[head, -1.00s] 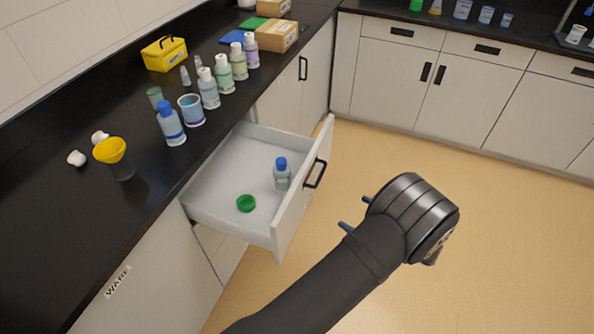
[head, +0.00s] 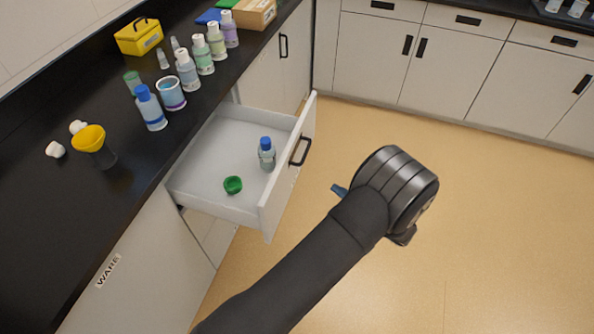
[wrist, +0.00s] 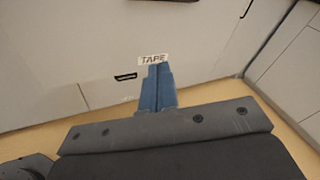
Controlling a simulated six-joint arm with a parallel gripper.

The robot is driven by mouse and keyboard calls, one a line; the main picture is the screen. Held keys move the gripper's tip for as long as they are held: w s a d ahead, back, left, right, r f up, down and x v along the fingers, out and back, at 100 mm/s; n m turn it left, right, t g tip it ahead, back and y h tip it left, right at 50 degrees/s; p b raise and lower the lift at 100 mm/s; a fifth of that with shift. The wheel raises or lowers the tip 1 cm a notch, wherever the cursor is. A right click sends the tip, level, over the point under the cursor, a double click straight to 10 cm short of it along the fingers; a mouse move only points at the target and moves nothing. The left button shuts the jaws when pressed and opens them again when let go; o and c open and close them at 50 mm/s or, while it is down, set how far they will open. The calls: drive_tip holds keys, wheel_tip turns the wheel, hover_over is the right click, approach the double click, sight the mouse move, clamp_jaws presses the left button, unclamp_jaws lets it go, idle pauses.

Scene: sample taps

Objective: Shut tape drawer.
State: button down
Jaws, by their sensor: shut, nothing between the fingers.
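The white drawer (head: 225,154) stands pulled out from under the black counter in the head view. Its front (head: 289,167) carries a black bar handle (head: 300,151); the outer face is mostly turned away there. In the wrist view a label reading TAPE (wrist: 153,58) is on a pale front, with a dark handle (wrist: 126,76) to its left. My gripper (head: 338,190) is to the right of the drawer front, apart from it in the head view. In the wrist view its blue fingers (wrist: 157,87) are together and empty, pointing at the front just below the label.
In the drawer are a blue-capped bottle (head: 267,155) and a green ring-shaped item (head: 233,185). Bottles, a cup (head: 171,94), a yellow funnel (head: 89,139) and a yellow box (head: 139,36) stand on the counter (head: 62,205). The floor (head: 470,200) to the right is clear.

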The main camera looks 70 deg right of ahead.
drive_tip(key=w+d+f+n+g+h, duration=0.1)
drive_tip(key=w+d+n+h, duration=0.1)
drive_tip(key=w+n, duration=0.2)
drive_tip(key=w+d+f+n+g+h, duration=0.1)
drive_tip(key=w+d+f+n+h, duration=0.1)
drive_tip(key=w+n, duration=0.3)
drive_tip(key=shift+w+d+f+h, duration=0.2)
drive_tip(key=shift+w+d+h, duration=0.4)
drive_tip(key=shift+w, duration=1.65)
drive_tip(key=shift+w+a, duration=0.1)
hover_over(217, 164)
drive_tip(key=shift+w+r+n, duration=0.2)
drive_tip(key=shift+w+n, duration=0.1)
drive_tip(key=shift+s, duration=0.15)
